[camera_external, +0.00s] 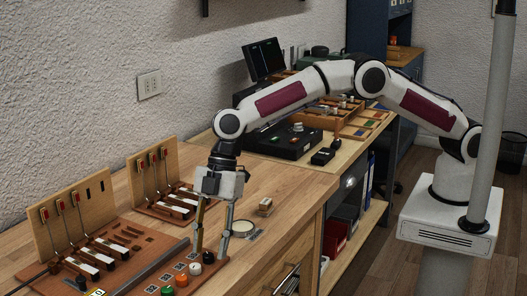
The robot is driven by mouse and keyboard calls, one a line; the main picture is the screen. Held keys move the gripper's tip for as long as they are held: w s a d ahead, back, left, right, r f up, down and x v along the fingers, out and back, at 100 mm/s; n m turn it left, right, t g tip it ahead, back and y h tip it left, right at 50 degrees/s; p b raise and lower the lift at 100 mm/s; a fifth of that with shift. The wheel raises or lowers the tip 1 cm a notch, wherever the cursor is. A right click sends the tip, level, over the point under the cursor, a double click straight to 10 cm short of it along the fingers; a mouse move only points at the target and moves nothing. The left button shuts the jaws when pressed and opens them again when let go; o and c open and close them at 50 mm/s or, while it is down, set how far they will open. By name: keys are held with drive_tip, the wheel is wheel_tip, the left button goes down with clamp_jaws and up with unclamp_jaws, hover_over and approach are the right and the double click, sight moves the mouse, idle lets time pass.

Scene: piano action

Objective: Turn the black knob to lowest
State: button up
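The black knob (208,258) sits at the right end of a row of knobs on the brown wooden panel near the front edge of the bench. My gripper (211,255) points down over that end of the row. Its two long fingers are spread apart, with the left tip to the left of the black knob and the right tip to its right. No contact with the knob can be made out. The knob's pointer or setting is too small to read.
A white knob (195,269), an orange knob (181,280) and a green knob (167,291) line up beside the black one. Key-action models (166,180) stand behind. A round pale dish (243,228) and small box (265,204) lie to the right.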

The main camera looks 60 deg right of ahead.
drive_tip(key=shift+w+d+r, duration=0.1)
drive_tip(key=shift+w+d, duration=0.1)
drive_tip(key=shift+d, duration=1.8)
drive_tip(key=shift+w+d, duration=0.25)
drive_tip(key=shift+d, duration=1.75)
drive_tip(key=shift+w+d+r, duration=0.1)
drive_tip(key=shift+w+d, duration=0.1)
drive_tip(key=shift+d, duration=1.8)
